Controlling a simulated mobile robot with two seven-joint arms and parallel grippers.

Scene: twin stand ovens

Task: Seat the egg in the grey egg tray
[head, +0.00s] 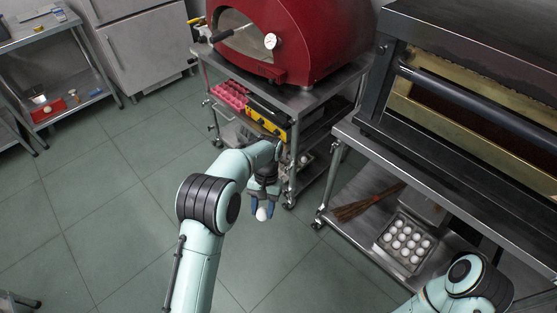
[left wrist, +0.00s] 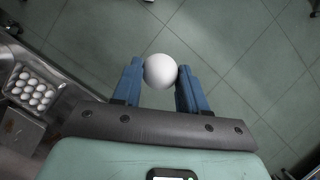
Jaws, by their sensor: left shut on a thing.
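A white egg (head: 262,214) is held between the blue fingertips of my left gripper (head: 263,207), in mid-air over the floor. In the left wrist view the egg (left wrist: 160,71) sits between the two fingers (left wrist: 157,80), touching both. The grey egg tray (head: 393,263) lies on the lower shelf of the right stand, with several white eggs in it. It also shows in the left wrist view (left wrist: 47,104), at the left. I cannot make out an empty cup in it. The tray is right of and apart from my left gripper. My right gripper is out of sight.
A broom (head: 368,203) lies on the shelf beside the egg tray. The dark oven (head: 470,100) and its stand's top overhang that shelf. A red oven (head: 300,40) stands on another wheeled stand behind my left gripper, with a pink tray (head: 230,95).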

